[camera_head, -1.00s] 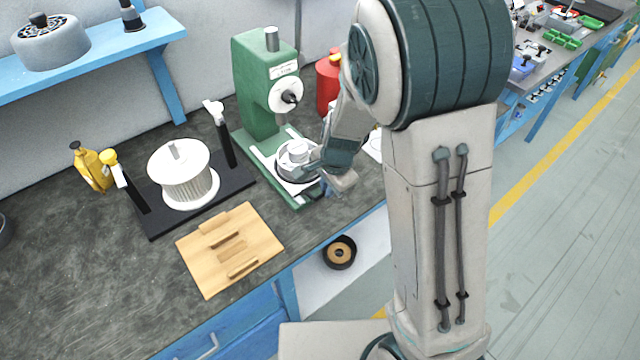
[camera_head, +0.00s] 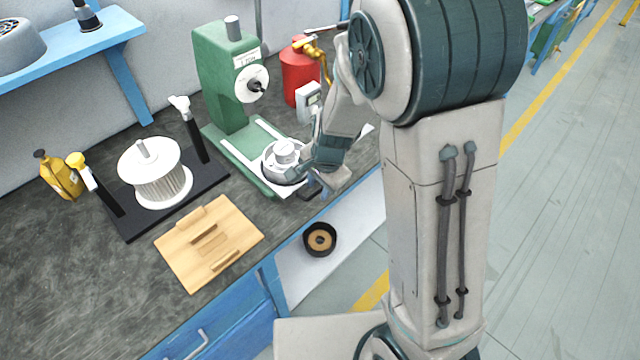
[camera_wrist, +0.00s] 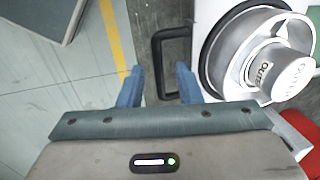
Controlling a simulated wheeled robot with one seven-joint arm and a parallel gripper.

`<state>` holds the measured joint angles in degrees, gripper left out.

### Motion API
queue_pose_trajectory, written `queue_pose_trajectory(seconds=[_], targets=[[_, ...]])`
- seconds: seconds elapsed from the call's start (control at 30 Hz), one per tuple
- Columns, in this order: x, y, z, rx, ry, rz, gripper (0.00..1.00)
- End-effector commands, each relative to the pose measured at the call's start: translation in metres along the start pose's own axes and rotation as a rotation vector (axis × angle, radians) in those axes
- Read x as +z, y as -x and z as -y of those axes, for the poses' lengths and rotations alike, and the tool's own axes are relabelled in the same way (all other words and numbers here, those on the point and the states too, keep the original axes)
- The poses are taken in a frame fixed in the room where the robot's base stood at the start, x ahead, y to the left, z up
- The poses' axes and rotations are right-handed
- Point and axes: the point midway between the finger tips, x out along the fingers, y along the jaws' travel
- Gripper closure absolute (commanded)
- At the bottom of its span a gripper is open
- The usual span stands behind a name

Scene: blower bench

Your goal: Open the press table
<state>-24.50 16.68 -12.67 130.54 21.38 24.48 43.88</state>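The green press (camera_head: 222,75) stands on the bench left of my arm. Its press table, a pale sliding plate (camera_wrist: 201,75), carries a round metal fixture (camera_head: 284,155) that also shows at the right of the wrist view (camera_wrist: 262,62). A dark U-shaped handle (camera_wrist: 157,65) juts from the table's near edge. My gripper (camera_wrist: 160,74) is open, with a blue finger on either side of the handle's bar; contact cannot be told. In the head view my gripper (camera_head: 322,186) is beside the table's front, and the wrist partly covers the handle and the table's right side.
A wooden board (camera_head: 240,232) and a white filter wheel on a black stand (camera_head: 212,182) lie left of the press. A black bowl (camera_head: 320,240) sits on a lower white shelf.

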Motion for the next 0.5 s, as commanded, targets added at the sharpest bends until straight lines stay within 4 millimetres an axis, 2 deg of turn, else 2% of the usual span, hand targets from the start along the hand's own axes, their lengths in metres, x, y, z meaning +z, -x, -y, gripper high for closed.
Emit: queue_pose_trajectory(seconds=[0.13,0.23,0.5], targets=[[0.000,0.003,0.000,0.000,0.000,0.000,0.68],[0.000,0.014,0.001,-0.002,-0.001,0.000,0.68],[-0.002,0.069,0.001,-0.006,-0.002,-0.002,0.68]])
